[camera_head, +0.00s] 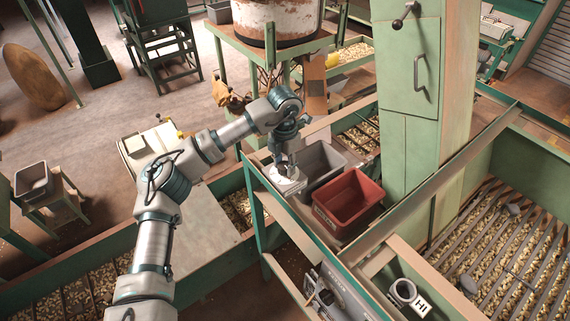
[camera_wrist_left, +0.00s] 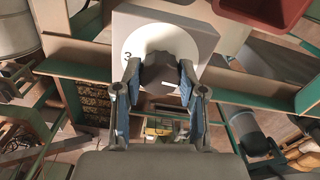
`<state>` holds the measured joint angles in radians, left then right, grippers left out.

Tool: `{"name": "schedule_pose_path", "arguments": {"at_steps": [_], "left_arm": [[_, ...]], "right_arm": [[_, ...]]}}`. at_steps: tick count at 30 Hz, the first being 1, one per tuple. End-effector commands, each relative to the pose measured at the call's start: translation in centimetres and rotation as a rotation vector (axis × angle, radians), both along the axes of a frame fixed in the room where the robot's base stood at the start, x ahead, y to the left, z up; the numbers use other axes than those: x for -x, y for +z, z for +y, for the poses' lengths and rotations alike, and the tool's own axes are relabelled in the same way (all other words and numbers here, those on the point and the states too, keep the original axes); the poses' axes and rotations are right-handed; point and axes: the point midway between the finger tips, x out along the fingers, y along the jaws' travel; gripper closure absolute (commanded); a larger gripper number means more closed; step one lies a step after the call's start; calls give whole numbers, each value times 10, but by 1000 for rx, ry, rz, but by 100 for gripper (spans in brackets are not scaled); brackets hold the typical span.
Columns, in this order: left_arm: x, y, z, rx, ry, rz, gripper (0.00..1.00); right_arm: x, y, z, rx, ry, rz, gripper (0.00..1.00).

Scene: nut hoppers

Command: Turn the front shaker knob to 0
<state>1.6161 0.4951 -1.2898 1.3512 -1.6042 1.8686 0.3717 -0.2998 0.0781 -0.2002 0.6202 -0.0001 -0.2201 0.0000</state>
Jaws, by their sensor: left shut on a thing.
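The shaker knob (camera_wrist_left: 161,76) is dark and sits on a round white dial (camera_wrist_left: 160,35) on a grey box in the left wrist view. A "3" is legible at the dial's left edge; no other number can be read. A short white mark shows at the knob's near right side. My left gripper (camera_wrist_left: 159,82) is shut on the knob, with one blue-padded finger on each side. In the head view my left gripper (camera_head: 285,160) reaches down onto the white dial box (camera_head: 288,184); the knob is mostly hidden there. My right gripper is not in view.
A grey bin (camera_head: 320,160) and a red bin (camera_head: 348,200) stand just right of the dial. A tall green cabinet (camera_head: 408,125) rises behind them. Hopper trays of nuts (camera_head: 500,250) lie at right.

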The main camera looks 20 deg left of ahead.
Motion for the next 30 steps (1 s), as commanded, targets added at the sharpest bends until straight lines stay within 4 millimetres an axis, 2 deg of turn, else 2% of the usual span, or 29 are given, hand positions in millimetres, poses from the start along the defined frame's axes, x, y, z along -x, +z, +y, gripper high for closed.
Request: {"name": "schedule_pose_path", "arguments": {"at_steps": [1, 9, 23, 24, 26, 30], "left_arm": [[1, -5, 0, -4, 18, 10, 95], [2, -5, 0, -4, 87, 10, 95], [2, -5, 0, -4, 99, 10, 95], [2, -5, 0, -4, 99, 10, 52], [2, -4, 0, -5, 99, 9, 37], [2, -3, 0, -3, 99, 5, 35]], "right_arm": [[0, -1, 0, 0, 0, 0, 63], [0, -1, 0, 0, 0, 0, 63], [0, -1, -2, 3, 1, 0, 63], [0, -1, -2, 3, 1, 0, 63], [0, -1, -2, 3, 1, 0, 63], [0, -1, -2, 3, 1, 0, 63]]}}
